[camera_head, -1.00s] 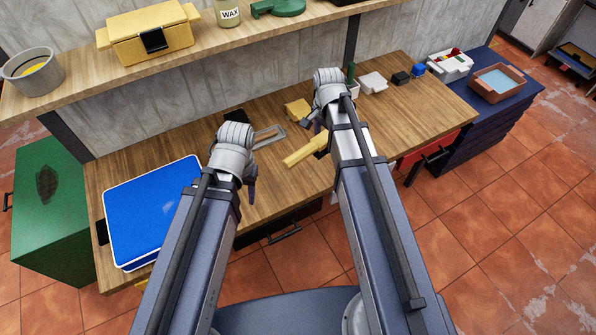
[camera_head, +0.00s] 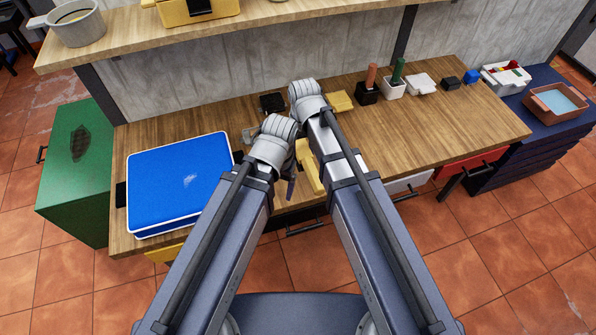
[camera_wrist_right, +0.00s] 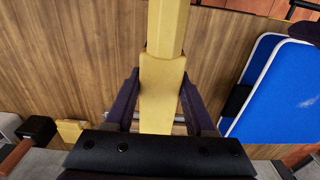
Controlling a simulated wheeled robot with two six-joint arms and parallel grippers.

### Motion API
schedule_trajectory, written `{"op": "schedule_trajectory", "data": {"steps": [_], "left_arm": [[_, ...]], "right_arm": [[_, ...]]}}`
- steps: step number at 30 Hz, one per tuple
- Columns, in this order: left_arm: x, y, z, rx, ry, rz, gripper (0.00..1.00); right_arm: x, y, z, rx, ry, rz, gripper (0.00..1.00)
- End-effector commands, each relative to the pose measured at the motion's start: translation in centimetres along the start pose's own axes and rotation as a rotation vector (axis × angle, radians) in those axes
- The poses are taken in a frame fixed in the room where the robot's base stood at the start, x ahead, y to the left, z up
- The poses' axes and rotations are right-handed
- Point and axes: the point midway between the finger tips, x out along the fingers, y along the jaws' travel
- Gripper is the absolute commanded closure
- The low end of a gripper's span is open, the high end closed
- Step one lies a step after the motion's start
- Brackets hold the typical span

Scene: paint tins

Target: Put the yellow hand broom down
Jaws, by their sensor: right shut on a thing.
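The yellow hand broom (camera_head: 310,167) is over the front middle of the wooden workbench (camera_head: 445,135). In the right wrist view the broom (camera_wrist_right: 164,45) runs straight out between the two dark fingers of my right gripper (camera_wrist_right: 160,100), which is shut on it. In the head view my right gripper (camera_head: 302,128) is mostly hidden by the wrists. I cannot tell whether the broom touches the bench. My left gripper (camera_head: 290,187) is just left of the broom, with one dark finger showing; its opening cannot be made out.
A blue, white-edged flat case (camera_head: 180,185) lies on the bench at left. A yellow block (camera_head: 342,102), a black pot (camera_head: 367,92) and a white pot (camera_head: 394,88) stand at the back. The bench's right front is clear. A shelf (camera_head: 245,22) hangs above the back.

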Motion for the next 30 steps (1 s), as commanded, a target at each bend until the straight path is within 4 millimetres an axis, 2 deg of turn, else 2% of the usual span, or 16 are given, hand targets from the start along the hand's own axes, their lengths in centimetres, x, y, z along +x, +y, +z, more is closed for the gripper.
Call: {"op": "schedule_trajectory", "data": {"steps": [5, 16, 25, 30], "left_arm": [[0.6, 0.1, 0.0, 0.000, 0.000, 0.000, 0.15], [5.9, 0.6, -0.3, 0.000, 0.000, 0.000, 0.15], [6.4, 0.6, -0.4, 0.000, 0.000, 0.000, 0.15], [8.2, 0.8, -0.5, 0.000, 0.000, 0.000, 0.15]], "right_arm": [[0.6, 0.0, 0.0, 0.000, 0.000, 0.000, 1.00], [5.9, 0.0, 0.1, 0.002, 0.000, 0.000, 1.00], [6.5, 0.1, 0.2, 0.003, 0.000, 0.000, 1.00], [8.2, 0.1, 0.2, 0.003, 0.000, 0.000, 1.00]]}}
